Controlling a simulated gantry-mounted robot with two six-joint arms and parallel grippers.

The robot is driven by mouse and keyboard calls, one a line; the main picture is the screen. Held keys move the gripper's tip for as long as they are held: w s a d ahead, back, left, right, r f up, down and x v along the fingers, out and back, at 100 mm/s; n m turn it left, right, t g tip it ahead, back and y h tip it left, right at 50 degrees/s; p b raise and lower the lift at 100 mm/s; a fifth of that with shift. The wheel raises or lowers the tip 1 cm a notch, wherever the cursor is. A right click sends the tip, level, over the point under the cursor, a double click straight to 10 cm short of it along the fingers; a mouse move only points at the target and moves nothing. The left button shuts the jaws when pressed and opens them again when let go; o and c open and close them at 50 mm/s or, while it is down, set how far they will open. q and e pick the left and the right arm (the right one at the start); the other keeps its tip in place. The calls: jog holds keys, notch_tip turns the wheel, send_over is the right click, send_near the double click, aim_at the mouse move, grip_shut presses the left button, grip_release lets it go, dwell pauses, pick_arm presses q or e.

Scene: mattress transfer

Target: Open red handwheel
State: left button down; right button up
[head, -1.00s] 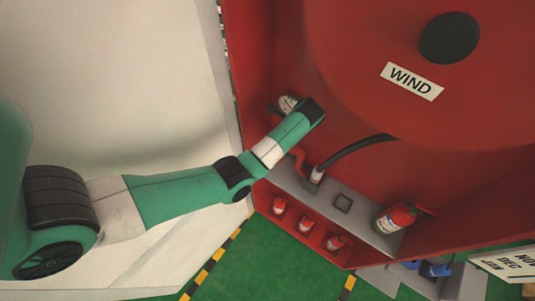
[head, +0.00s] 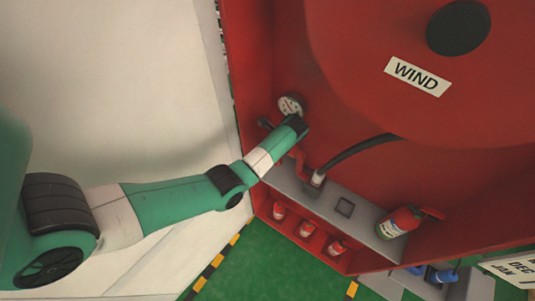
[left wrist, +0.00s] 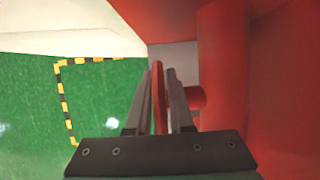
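The red handwheel (left wrist: 158,98) shows edge-on in the left wrist view as a thin red rim. It stands between the two fingers of my left gripper (left wrist: 160,72), with a finger close on each side. Whether both fingers press on the rim cannot be told. A red pipe (left wrist: 222,75) with a short stub stands just right of the fingers. In the head view my left arm's end (head: 296,124) is below a round gauge inside the red cabinet and hides the gripper and most of the handwheel. My right gripper is not in view.
The red cabinet holds a round gauge (head: 290,105), a black hose (head: 358,150), a grey shelf (head: 365,226) and a fire extinguisher (head: 398,222). A large red reel with a WIND label (head: 417,76) is at upper right. Green floor (head: 275,265) lies below.

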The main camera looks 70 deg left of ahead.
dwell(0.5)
pick_arm(q)
jog(key=shift+g+y+b, duration=0.6)
jog(key=shift+y+b, duration=0.3)
jog(key=shift+b, duration=0.05)
jog(key=g+y+b, duration=0.2)
jog(key=y+b, duration=0.1)
jog(key=b, duration=0.3)
jog(key=shift+w+d+r+b, duration=0.1)
jog(key=shift+r+b, duration=0.05)
jog(key=shift+b, duration=0.25)
jog(key=shift+r+g+y+b, duration=0.4)
jog(key=shift+y+b, duration=0.2)
jog(key=shift+b, duration=0.2)
jog(key=c, duration=0.8)
grip_release()
